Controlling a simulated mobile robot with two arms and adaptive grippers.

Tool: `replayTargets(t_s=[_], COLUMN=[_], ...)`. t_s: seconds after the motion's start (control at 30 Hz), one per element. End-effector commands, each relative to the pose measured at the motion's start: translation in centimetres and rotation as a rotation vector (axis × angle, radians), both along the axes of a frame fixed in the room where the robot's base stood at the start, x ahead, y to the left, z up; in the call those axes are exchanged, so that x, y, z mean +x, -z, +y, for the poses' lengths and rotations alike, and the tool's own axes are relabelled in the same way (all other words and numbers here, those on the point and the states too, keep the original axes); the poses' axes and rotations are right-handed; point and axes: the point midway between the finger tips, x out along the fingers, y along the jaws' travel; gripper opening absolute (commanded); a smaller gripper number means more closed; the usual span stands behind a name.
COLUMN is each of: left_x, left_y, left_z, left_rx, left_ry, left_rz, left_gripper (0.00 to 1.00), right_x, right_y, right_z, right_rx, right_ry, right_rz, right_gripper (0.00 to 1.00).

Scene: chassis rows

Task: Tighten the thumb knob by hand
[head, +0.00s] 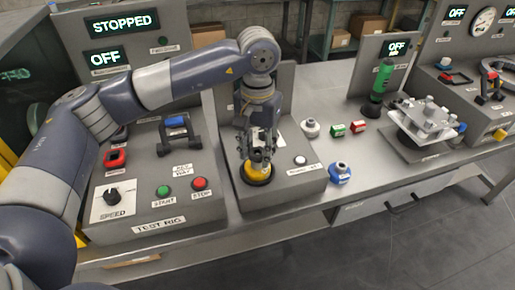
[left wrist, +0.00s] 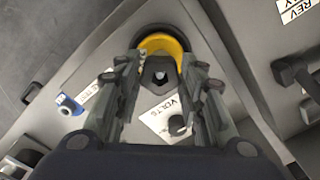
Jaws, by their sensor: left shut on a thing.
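A round yellow knob (head: 257,180) sits on the front left of the grey middle console (head: 285,200). It is most likely the thumb knob. My left gripper (head: 257,160) points down over it, with its fingertips on either side. In the left wrist view the yellow knob (left wrist: 162,41) shows between the two fingertips, and the gripper (left wrist: 158,62) is shut on it. A dark grey piece with a black centre lies between the fingers there. The fingers hide part of the knob, and I cannot tell how far it is turned. My right gripper is not in view.
The test rig (head: 160,215) with its STOPPED display stands left. A white button (head: 300,160) is right of the knob. A blue round part (head: 340,173), small green (head: 338,130) and red (head: 358,126) blocks and a green bottle (head: 381,80) stand on the bench further right.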

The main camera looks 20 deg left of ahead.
Motion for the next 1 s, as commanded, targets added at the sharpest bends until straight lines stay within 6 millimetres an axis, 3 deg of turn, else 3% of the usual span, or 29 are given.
replayTargets(t_s=[0.03, 0.1, 0.13, 0.57, 1.0], left_x=[0.2, 0.2, 0.2, 0.1, 0.1], left_y=[-0.4, -0.4, -0.4, -1.0, -9.5], left_z=[0.0, 0.0, 0.0, 0.0, -0.1], left_rx=[-0.003, -0.002, -0.002, -0.002, -0.002], left_ry=[-0.003, -0.003, -0.003, -0.003, -0.003], left_rz=[-0.01, -0.01, -0.009, -0.006, -0.008], left_gripper=[0.41, 0.57, 0.6, 0.6, 0.6], right_x=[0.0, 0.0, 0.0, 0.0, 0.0], right_y=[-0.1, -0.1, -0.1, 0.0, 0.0], right_z=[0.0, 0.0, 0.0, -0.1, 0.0], right_rx=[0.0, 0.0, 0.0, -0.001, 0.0], right_ry=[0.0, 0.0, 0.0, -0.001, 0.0], right_rz=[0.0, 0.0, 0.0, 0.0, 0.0], right_gripper=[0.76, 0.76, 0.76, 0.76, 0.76])
